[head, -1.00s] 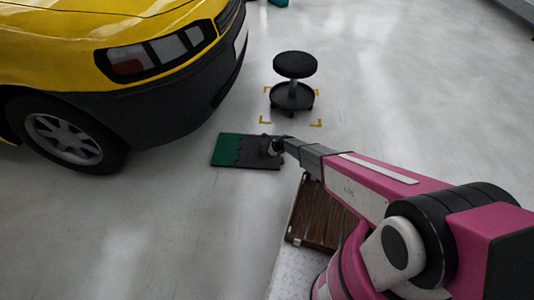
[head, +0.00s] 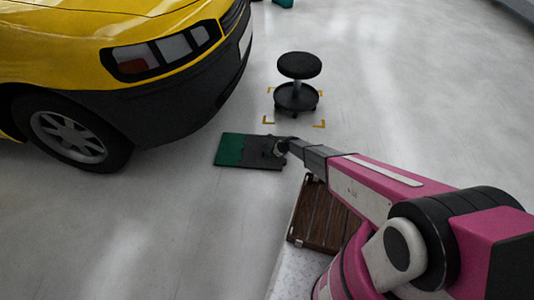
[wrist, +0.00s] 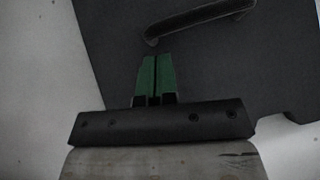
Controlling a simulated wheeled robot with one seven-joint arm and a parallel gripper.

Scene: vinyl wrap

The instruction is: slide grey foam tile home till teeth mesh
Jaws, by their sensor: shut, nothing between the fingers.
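The grey foam tile (head: 262,162) lies flat on the floor against the right side of a green tile (head: 229,149). The seam between them looks toothed, but I cannot tell whether the teeth fully mesh. In the wrist view the grey tile (wrist: 225,75) fills most of the picture, with a dark bar handle (wrist: 200,21) on top. My gripper (wrist: 158,57) has green fingers pressed together, empty, over the tile and short of the handle. In the head view my gripper (head: 277,150) is over the right part of the grey tile and hides some of it.
A yellow car (head: 120,60) stands at the left, its bumper near the tiles. A black wheeled stool (head: 299,66) stands behind, by yellow floor marks (head: 319,124). A brown slatted tray (head: 322,217) lies near my arm. The floor left and front is clear.

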